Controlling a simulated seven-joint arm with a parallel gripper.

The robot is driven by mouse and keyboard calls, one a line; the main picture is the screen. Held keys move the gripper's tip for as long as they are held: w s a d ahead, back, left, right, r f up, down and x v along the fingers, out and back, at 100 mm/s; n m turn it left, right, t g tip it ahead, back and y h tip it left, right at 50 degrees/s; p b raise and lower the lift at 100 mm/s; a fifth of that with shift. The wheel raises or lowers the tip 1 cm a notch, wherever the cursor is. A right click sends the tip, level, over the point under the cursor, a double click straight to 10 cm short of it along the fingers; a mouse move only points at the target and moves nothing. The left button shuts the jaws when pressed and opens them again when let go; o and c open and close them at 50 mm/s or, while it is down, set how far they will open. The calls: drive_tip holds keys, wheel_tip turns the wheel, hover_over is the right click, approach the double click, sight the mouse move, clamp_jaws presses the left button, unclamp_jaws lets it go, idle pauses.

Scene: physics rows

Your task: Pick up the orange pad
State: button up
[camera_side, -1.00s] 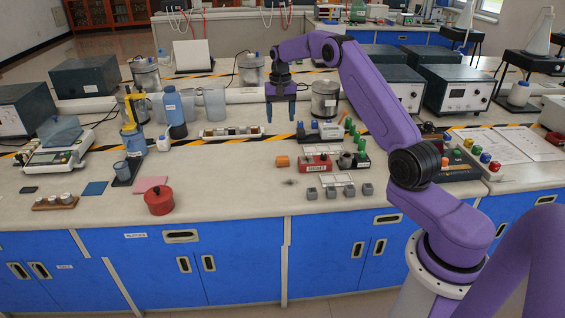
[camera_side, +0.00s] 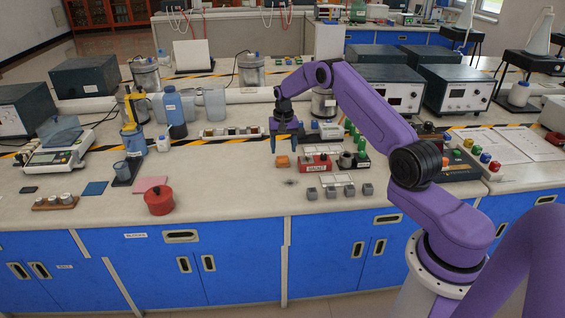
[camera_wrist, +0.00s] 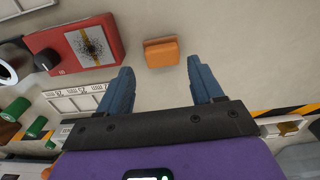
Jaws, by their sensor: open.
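The orange pad (camera_side: 282,161) is a small block lying on the pale bench top. In the wrist view the orange pad (camera_wrist: 161,52) lies just beyond the open fingertips, roughly centred between them. My gripper (camera_side: 284,151) hangs above the bench over the pad, its two fingers pointing down. In the wrist view my gripper (camera_wrist: 160,72) is open, with two blue fingers spread apart and nothing between them.
A red box (camera_side: 316,163) with a black knob stands close to the right of the pad; it also shows in the wrist view (camera_wrist: 88,45). Small grey blocks (camera_side: 340,191) sit in front. The bench left of the pad is clear.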

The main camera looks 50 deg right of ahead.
sight(283, 158)
drive_tip(key=shift+s+a+f, duration=0.1)
drive_tip(key=shift+a+f, duration=0.05)
drive_tip(key=shift+f, duration=1.15)
drive_tip(key=shift+a+f, duration=0.15)
drive_tip(key=shift+f, duration=1.15)
drive_tip(key=c, duration=0.8)
drive_tip(key=shift+r, duration=0.1)
drive_tip(key=shift+r, duration=0.45)
wheel_tip(283, 158, up, 2)
drive_tip(key=shift+r, duration=0.15)
drive_tip(key=s+a+r, duration=0.5)
drive_tip(key=s+r, duration=0.4)
drive_tip(key=s, duration=0.4)
drive_tip(key=shift+r, duration=0.3)
